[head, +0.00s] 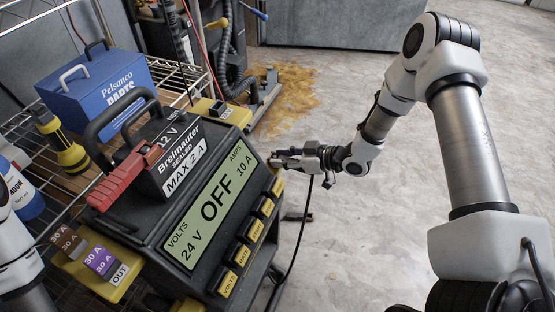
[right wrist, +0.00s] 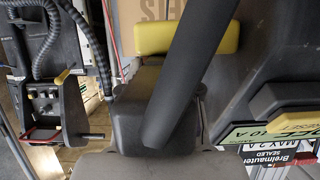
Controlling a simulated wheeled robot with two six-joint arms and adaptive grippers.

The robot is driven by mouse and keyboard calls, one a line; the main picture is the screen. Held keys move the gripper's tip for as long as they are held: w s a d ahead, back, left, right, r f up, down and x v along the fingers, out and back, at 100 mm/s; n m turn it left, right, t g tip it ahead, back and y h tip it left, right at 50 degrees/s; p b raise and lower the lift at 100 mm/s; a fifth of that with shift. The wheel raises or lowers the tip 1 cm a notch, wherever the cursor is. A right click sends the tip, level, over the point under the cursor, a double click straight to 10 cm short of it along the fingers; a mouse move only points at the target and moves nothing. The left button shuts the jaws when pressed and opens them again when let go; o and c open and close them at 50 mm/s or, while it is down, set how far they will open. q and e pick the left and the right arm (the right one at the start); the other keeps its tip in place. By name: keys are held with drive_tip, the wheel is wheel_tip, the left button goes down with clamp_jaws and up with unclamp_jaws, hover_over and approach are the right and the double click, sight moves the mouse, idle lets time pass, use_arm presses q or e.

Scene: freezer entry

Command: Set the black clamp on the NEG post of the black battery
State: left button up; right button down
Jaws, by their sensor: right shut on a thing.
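The black battery (head: 180,155), labelled Breimauter SEALED, 12 V and MAX 2 A, sits on top of the black charger (head: 150,225). Its NEG marking shows at its far right top; the post itself is hard to make out. The red clamp (head: 130,175) lies at the battery's left side. My right gripper (head: 279,160) is right of the charger's far end, apart from the battery, and shut on the black clamp, which is mostly hidden; a black cable hangs below it. In the right wrist view the battery label (right wrist: 270,155) shows at lower right. My left gripper is out of view.
The charger's display reads OFF, with several yellow buttons below. A black carry handle (head: 120,115) rises beside the battery. A blue box (head: 95,90) and a yellow-black flashlight (head: 60,140) are on the wire rack at left. The concrete floor (head: 400,230) is open at right.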

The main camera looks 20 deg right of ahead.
wheel_tip(320, 180, up, 14)
drive_tip(key=p, duration=0.8)
drive_tip(key=shift+p, duration=0.3)
drive_tip(key=shift+a, duration=0.1)
